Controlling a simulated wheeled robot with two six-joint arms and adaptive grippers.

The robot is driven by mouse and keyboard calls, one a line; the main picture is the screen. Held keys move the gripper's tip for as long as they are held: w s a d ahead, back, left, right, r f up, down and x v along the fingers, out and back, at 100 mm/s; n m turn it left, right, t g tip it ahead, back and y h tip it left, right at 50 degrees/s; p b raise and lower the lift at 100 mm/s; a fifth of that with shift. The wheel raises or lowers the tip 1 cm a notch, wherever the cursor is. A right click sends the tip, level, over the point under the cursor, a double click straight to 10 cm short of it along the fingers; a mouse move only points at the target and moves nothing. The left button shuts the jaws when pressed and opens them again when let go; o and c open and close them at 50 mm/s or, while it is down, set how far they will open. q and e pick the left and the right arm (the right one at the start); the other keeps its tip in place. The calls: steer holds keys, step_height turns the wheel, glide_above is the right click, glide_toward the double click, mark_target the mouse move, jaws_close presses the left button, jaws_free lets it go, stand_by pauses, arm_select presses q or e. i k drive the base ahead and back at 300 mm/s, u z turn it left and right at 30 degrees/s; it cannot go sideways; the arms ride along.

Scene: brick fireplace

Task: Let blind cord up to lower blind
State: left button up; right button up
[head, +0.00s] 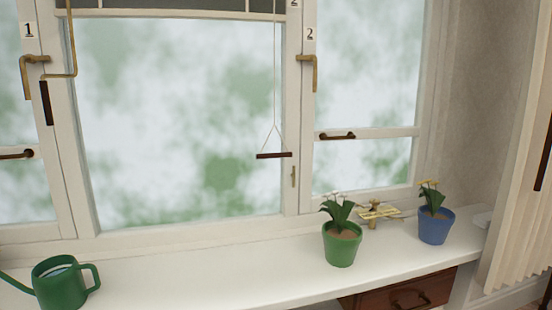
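The blind (170,5) shows as a dark strip at the top of the middle window, its lower edge near the top of the picture. A thin pale cord (274,70) hangs straight down at the window's right side. It splits into a small triangle that carries a dark red-brown horizontal handle (274,155). The handle hangs in front of the lower right part of the pane. A small brass hook (293,177) is on the frame just below and right of the handle. Neither of my grippers is in view.
A white sill (200,277) runs below the windows. On it stand a green watering can (60,285), a green potted plant (342,245), a brass object (375,213) and a blue potted plant (435,226). A crank with a dark grip (46,103) hangs at left.

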mark_target(289, 154)
steer(key=k, duration=0.45)
steer(key=z, duration=0.65)
steer(key=i, duration=1.2)
steer(key=u, duration=0.65)
